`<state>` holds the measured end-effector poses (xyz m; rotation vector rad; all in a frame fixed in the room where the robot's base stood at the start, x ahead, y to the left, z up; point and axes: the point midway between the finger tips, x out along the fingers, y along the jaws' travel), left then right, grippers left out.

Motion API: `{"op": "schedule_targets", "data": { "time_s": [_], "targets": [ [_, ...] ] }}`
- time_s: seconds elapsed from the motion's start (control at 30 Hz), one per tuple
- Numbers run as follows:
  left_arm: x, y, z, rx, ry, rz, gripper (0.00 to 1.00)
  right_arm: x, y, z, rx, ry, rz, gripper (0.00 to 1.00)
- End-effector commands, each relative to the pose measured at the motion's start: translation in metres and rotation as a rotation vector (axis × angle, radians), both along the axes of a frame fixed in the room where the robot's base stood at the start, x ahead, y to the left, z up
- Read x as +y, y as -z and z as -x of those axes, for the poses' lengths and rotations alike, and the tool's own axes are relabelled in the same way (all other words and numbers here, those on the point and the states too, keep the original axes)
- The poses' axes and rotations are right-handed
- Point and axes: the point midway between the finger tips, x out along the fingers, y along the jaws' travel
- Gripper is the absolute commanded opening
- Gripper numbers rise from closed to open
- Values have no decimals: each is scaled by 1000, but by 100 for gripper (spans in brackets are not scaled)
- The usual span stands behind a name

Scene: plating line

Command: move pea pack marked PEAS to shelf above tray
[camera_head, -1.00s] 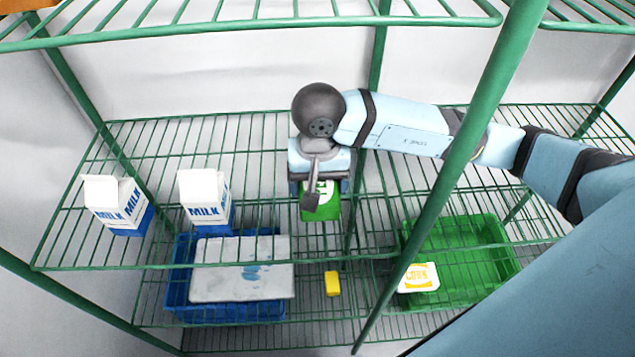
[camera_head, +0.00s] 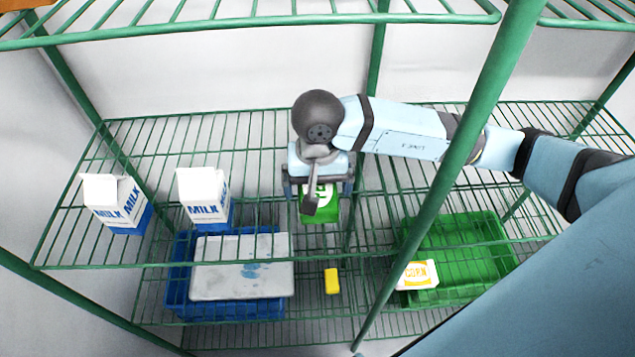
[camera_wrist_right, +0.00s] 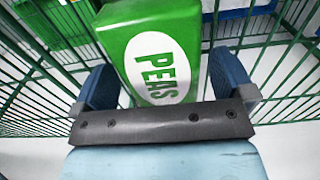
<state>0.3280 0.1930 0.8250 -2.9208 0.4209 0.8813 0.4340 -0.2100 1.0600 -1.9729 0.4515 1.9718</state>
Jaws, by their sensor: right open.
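The green pea pack (camera_head: 322,211) with its white PEAS label stands on the middle wire shelf (camera_head: 262,158), partly hidden by my right gripper. In the right wrist view the pea pack (camera_wrist_right: 155,58) lies between the two blue fingers, with a gap visible beside the right finger. My right gripper (camera_head: 318,190) is open around the pack. The tray could be the grey-white slab in the blue crate (camera_head: 176,290) on the lower shelf, below the milk cartons. My left gripper is not in view.
Two milk cartons (camera_head: 118,205) (camera_head: 204,198) stand on the middle shelf at left. A green crate (camera_head: 462,262) and a corn pack (camera_head: 417,275) sit lower right, near a yellow block (camera_head: 332,281). A green post (camera_head: 462,165) crosses in front of my right arm.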

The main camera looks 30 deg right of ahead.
Motion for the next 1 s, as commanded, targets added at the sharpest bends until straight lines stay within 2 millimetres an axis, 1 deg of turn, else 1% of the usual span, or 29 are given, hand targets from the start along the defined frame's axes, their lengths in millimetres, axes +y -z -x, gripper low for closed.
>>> {"op": "schedule_targets", "data": {
  "time_s": [0.03, 0.07, 0.17, 0.4, 0.53, 0.7, 1.0],
  "targets": [
    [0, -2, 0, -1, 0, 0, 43, 0, -6, -1, -3, 0, -1, 100],
    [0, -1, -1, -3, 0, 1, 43, 0, -10, -1, -3, 0, -1, 100],
    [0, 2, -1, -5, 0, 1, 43, 0, -29, -1, -7, -2, 0, 100],
    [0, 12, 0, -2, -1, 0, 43, 0, -83, -1, -6, 0, -1, 100],
    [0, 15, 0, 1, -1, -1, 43, 0, -105, -1, -4, 0, 0, 100],
    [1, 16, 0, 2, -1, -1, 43, 0, -119, 0, -1, -1, 0, 100],
    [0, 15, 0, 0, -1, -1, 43, 0, -121, 0, 1, 0, 0, 100]
  ]
}}
